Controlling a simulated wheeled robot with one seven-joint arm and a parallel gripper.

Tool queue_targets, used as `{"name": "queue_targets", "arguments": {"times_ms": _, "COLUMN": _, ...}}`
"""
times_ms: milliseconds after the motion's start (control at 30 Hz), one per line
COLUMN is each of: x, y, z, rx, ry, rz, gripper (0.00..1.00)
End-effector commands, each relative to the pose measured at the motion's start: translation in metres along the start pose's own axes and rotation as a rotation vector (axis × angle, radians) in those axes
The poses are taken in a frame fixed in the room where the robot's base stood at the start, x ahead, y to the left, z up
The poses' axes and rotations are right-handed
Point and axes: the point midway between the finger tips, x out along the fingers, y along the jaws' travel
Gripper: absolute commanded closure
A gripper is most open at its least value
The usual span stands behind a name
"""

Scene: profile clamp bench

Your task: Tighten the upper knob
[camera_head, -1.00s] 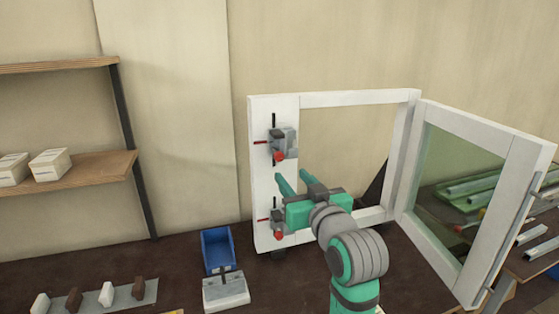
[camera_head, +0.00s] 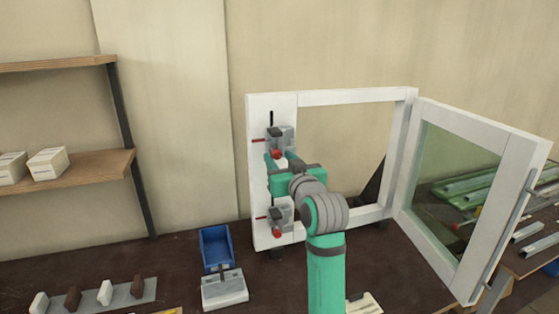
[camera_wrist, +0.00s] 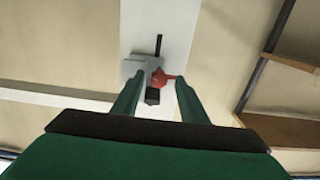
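The upper clamp (camera_head: 283,135) is a grey block with a red knob (camera_head: 276,154), mounted on the left upright of the white frame. The lower clamp (camera_head: 281,213) has its own red knob (camera_head: 277,233) further down the same upright. My gripper (camera_head: 277,161) is at the upper clamp, just in front of its red knob. In the wrist view my gripper (camera_wrist: 158,82) has its two green fingers apart, with the upper red knob (camera_wrist: 158,77) showing between the fingertips. I cannot tell whether a finger touches the knob.
The white frame (camera_head: 345,97) stands on the dark bench (camera_head: 190,265), with a glazed sash (camera_head: 455,190) swung open to the right. A blue bin (camera_head: 215,245) and a grey fixture (camera_head: 224,290) are at the frame's lower left. Shelves (camera_head: 85,168) stand at the left wall.

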Motion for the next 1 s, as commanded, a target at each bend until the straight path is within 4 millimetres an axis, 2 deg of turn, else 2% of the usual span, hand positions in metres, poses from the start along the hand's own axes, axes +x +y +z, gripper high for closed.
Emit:
{"name": "queue_targets", "arguments": {"times_ms": 167, "x": 0.000, "y": 0.001, "z": 0.000, "rx": 0.000, "ry": 0.000, "rz": 0.001, "gripper": 0.61}}
{"name": "queue_targets", "arguments": {"times_ms": 233, "x": 0.000, "y": 0.001, "z": 0.000, "rx": 0.000, "ry": 0.000, "rz": 0.001, "gripper": 0.73}}
{"name": "queue_targets", "arguments": {"times_ms": 333, "x": -0.001, "y": 0.001, "z": 0.000, "rx": 0.000, "ry": 0.000, "rz": 0.002, "gripper": 0.96}}
{"name": "queue_targets", "arguments": {"times_ms": 367, "x": -0.001, "y": 0.002, "z": 0.000, "rx": 0.000, "ry": 0.000, "rz": 0.002, "gripper": 1.00}}
{"name": "queue_targets", "arguments": {"times_ms": 433, "x": 0.001, "y": -0.003, "z": 0.000, "rx": 0.000, "ry": 0.000, "rz": 0.004, "gripper": 1.00}}
{"name": "queue_targets", "arguments": {"times_ms": 733, "x": -0.001, "y": 0.004, "z": 0.001, "rx": 0.046, "ry": -0.001, "rz": 0.004, "gripper": 1.00}}
{"name": "queue_targets", "arguments": {"times_ms": 1000, "x": -0.003, "y": 0.006, "z": 0.001, "rx": 0.218, "ry": -0.002, "rz": 0.007, "gripper": 1.00}}
